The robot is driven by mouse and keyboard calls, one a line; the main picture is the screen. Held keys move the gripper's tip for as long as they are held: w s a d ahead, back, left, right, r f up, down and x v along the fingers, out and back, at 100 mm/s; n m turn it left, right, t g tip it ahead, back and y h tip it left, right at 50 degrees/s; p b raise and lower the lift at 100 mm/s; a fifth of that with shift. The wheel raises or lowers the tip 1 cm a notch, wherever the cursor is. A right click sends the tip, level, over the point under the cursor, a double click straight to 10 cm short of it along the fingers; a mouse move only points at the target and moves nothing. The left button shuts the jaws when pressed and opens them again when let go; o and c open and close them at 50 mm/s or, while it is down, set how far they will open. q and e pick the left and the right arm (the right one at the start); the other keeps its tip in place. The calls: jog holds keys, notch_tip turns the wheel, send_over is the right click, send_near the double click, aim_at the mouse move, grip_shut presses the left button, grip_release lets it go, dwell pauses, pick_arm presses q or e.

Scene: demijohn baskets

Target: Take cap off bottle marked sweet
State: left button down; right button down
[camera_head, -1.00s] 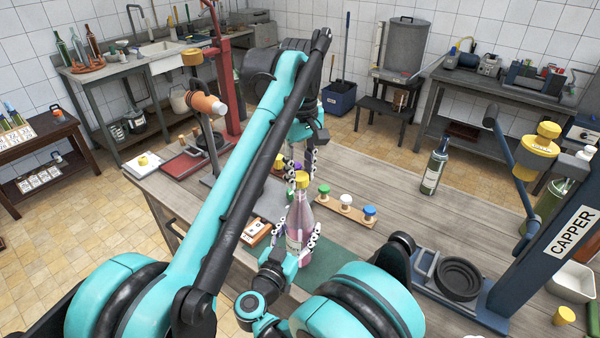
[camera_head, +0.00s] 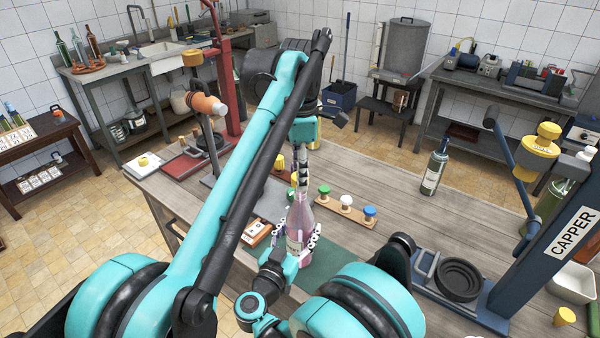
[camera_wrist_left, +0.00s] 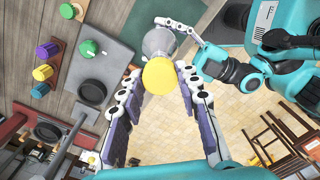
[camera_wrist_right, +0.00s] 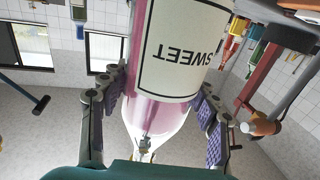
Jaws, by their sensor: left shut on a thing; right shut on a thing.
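The bottle marked SWEET (camera_head: 297,222) is pink and clear and stands upright over the green mat in the head view. Its label fills the right wrist view (camera_wrist_right: 183,50), upside down. My right gripper (camera_head: 299,238) is shut around its body. My left gripper (camera_head: 302,172) points down from above the bottle's top. In the left wrist view, the yellow cap (camera_wrist_left: 159,76) sits between the left gripper's fingertips, which are shut on it. The fingers mostly hide the cap in the head view. I cannot tell whether the cap is seated on the neck or lifted.
A wooden strip with green, white and blue stoppers (camera_head: 346,206) lies right of the bottle. A dark bottle (camera_head: 434,170) stands farther right. The blue capper (camera_head: 540,240) is at the right edge. The table between is clear.

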pick_arm(q)
jog(key=shift+r, duration=0.1)
jog(key=shift+r, duration=1)
jog(key=shift+r, duration=2)
pick_arm(e)
jog(key=shift+c, duration=1.7)
grip_release()
